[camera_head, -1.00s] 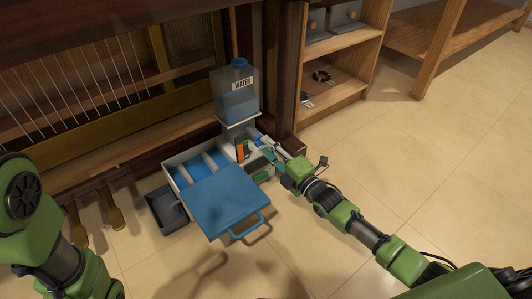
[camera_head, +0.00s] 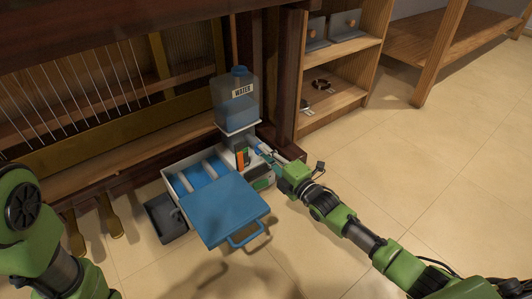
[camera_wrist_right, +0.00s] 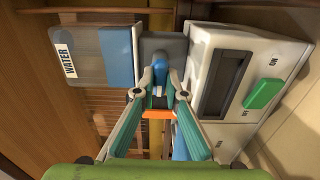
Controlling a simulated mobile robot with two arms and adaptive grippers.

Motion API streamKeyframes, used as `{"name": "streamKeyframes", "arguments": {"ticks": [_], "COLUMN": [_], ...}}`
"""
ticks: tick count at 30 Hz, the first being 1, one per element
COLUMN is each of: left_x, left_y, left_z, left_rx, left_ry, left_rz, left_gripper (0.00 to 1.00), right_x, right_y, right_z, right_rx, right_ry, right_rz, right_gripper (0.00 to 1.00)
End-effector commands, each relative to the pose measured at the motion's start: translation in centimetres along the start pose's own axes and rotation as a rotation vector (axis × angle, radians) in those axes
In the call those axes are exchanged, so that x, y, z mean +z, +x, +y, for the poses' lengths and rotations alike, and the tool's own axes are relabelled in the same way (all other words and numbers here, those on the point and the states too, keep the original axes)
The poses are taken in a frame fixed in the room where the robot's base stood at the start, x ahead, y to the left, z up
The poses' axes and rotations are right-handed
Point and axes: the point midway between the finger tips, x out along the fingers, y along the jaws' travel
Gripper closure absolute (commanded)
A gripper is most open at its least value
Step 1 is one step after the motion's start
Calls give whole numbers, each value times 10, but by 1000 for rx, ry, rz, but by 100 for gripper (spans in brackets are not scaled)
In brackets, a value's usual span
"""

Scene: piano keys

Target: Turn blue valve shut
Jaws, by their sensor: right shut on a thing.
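In the head view the right gripper (camera_head: 268,154) reaches the machine from the right and largely hides the valve. The fingers cover part of the handle, so its exact angle is hard to tell. My left arm shows at the lower left of the head view, but its gripper does not.
The clear tank marked WATER (camera_head: 238,100) stands over the machine. A blue lid (camera_head: 222,208) with a handle juts out in front. A green switch (camera_wrist_right: 263,94) with ON and OFF marks is near the right gripper. A grey tray (camera_head: 165,217) lies left; floor is free at right.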

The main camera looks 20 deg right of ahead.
Motion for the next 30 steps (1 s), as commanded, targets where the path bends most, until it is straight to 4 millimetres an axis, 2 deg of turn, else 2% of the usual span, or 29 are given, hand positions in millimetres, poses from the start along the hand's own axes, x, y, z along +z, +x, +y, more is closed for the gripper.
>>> {"name": "streamKeyframes", "arguments": {"ticks": [8,18,30], "left_x": [6,14,20], "left_y": [17,39,56], "left_z": [-4,-8,-12], "left_rx": [0,0,0], "left_ry": [0,1,1], "left_rz": [-1,-1,-2], "left_gripper": [58,58,58], "right_x": [-1,-1,-1], "right_y": [0,0,0], "right_z": [2,2,1], "right_rx": [-4,-4,-3], "right_ry": [154,467,847], "right_rz": [0,-1,-1], "right_gripper": [100,100,100]}}
